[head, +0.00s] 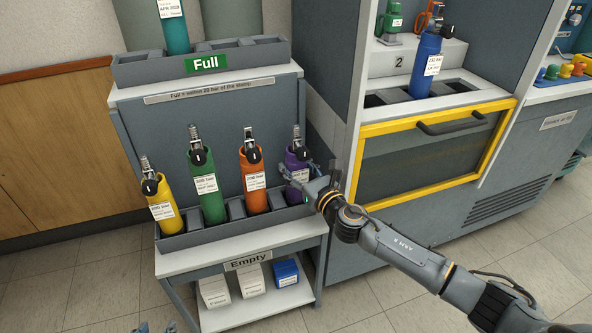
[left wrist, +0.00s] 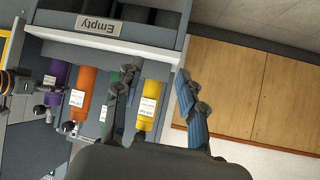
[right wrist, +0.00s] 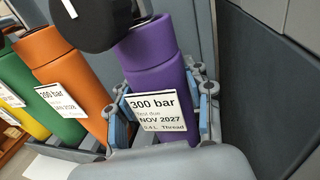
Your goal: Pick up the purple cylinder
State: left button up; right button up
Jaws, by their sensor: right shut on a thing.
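The purple cylinder (head: 297,163) stands at the right end of the lower tray marked "Empty", with a black valve on top. My right gripper (head: 309,180) is shut on its body. In the right wrist view the fingers press on both sides of the purple cylinder (right wrist: 165,78), around its "300 bar" label. Its base is hidden in that view. My left gripper (left wrist: 153,82) is open and empty. In the left wrist view its fingers appear on either side of the yellow cylinder (left wrist: 150,105), but I cannot tell how far off it is.
Orange (head: 253,175), green (head: 206,185) and yellow cylinders stand left of the purple one in the same tray (head: 235,230). An upper "Full" tray (head: 150,66) holds a teal cylinder (head: 175,30). A blue cylinder (head: 427,60) stands in the bench at right, above a yellow-framed door (head: 430,150).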

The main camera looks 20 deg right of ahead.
aim_at(299, 136)
notch_tip(299, 136, up, 3)
jog(key=shift+f+p, duration=0.15)
jog(key=shift+p, duration=0.5)
notch_tip(299, 136, up, 3)
jog(key=shift+f+p, duration=0.2)
jog(key=shift+p, duration=0.55)
notch_tip(299, 136, up, 3)
jog(key=shift+f+p, duration=0.2)
jog(key=shift+p, duration=0.6)
jog(key=shift+r, duration=0.35)
jog(key=shift+r+p, duration=0.55)
jog(key=shift+r, duration=0.3)
pick_arm(q)
jog(key=s+a+f+g+y, duration=0.1)
jog(key=s+a+f+g, duration=0.2)
jog(key=s+f+g, duration=0.4)
jog(key=s, duration=0.3)
jog(key=shift+s+a+y, duration=0.3)
jog(key=shift+y, duration=0.1)
